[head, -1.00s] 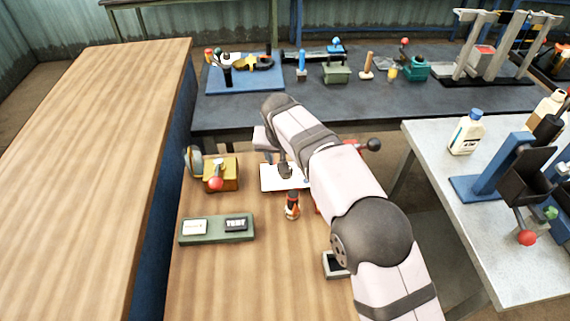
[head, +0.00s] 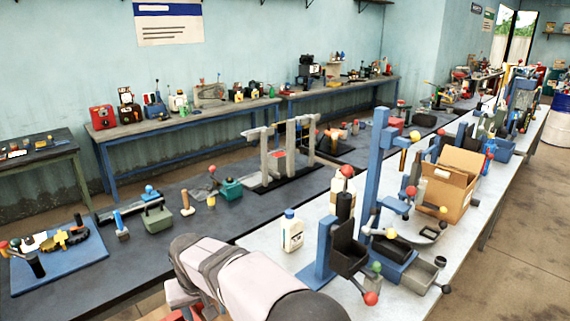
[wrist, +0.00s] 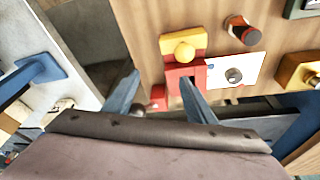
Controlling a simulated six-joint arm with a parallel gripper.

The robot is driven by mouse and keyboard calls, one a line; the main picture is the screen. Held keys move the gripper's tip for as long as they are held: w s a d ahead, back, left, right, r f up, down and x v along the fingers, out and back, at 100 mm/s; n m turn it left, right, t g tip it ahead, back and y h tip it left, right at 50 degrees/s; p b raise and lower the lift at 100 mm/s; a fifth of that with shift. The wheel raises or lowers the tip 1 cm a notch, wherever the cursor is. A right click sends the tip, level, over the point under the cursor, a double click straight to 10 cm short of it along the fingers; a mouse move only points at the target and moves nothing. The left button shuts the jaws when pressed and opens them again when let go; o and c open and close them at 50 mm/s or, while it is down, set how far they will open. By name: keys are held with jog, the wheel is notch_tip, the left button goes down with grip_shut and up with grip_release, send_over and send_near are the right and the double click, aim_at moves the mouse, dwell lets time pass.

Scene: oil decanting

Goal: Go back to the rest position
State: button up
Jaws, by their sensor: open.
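A red fixture with a yellow ball (wrist: 184,52) lies just beyond the fingers. In the head view my arm crosses the bottom of the picture, and the gripper fingers cannot be made out there.
A white card (wrist: 234,70), a small dark-and-orange bottle (wrist: 241,29) and a yellow block (wrist: 297,72) are on the wooden bench. In the head view, a white bottle (head: 291,232) and a blue stand (head: 374,170) occupy the grey bench.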

jog(key=s+d+r+m+g+p, duration=0.1)
jog(key=s+d+r+p, duration=0.15)
jog(key=d, duration=0.75)
jog(key=s+d+r+m+h+p, duration=0.1)
jog(key=s+d+r+p, duration=0.2)
jog(key=d, duration=0.7)
jog(key=s+d+r+m+g+p, duration=0.1)
jog(key=s+d+p, duration=0.1)
jog(key=s+d, duration=0.5)
jog(key=s+d+m+g+p, duration=0.1)
jog(key=s+d+p, duration=0.1)
jog(key=s+d, duration=0.6)
jog(key=shift+d+m+p, duration=0.3)
jog(key=shift+m+p, duration=0.05)
jog(key=shift+m, duration=0.05)
